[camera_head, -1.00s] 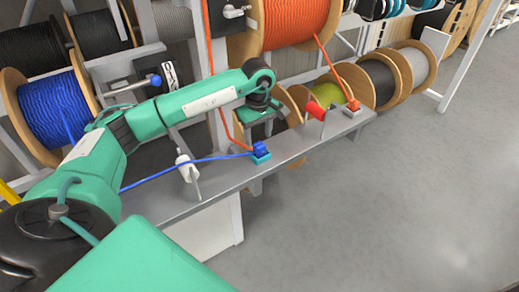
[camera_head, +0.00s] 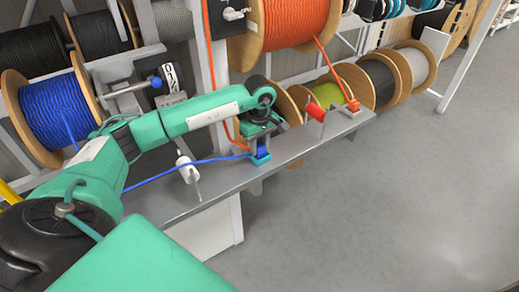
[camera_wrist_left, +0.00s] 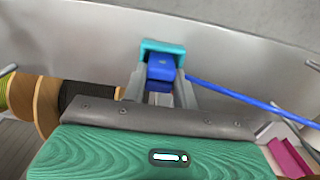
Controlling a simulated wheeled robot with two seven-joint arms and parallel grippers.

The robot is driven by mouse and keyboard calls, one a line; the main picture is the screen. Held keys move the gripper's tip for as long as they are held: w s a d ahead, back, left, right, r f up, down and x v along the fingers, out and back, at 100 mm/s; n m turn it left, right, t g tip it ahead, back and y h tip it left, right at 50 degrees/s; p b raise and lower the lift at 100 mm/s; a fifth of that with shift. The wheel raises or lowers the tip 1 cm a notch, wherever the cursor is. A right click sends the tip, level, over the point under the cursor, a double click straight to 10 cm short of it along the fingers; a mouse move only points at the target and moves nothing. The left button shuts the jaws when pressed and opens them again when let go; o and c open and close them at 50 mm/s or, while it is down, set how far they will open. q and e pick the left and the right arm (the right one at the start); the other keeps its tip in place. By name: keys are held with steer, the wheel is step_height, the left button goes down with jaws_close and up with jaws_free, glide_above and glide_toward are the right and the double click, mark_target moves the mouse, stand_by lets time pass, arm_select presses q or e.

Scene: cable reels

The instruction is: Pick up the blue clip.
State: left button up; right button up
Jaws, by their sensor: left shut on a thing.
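The blue clip (camera_wrist_left: 162,68) sits at a teal holder (camera_wrist_left: 150,44) on the grey shelf, with a blue cable (camera_wrist_left: 240,97) running from it. In the head view the clip (camera_head: 262,153) is mostly hidden by my left gripper (camera_head: 262,142), which comes down over it at the shelf's edge. In the left wrist view my left gripper (camera_wrist_left: 161,92) has a finger on each side of the clip and is shut on it. The clip is still at the holder; I cannot tell if it is lifted. My right gripper is not in view.
The grey shelf (camera_head: 215,190) carries a white post (camera_head: 187,170), a red-handled tool (camera_head: 316,112) and an orange clip (camera_head: 353,105). A blue cable reel (camera_head: 58,110) and an orange reel (camera_head: 295,22) stand behind. The floor at right is clear.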

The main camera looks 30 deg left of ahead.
mark_target(259, 146)
arm_select(q)
steer(key=shift+r, duration=0.1)
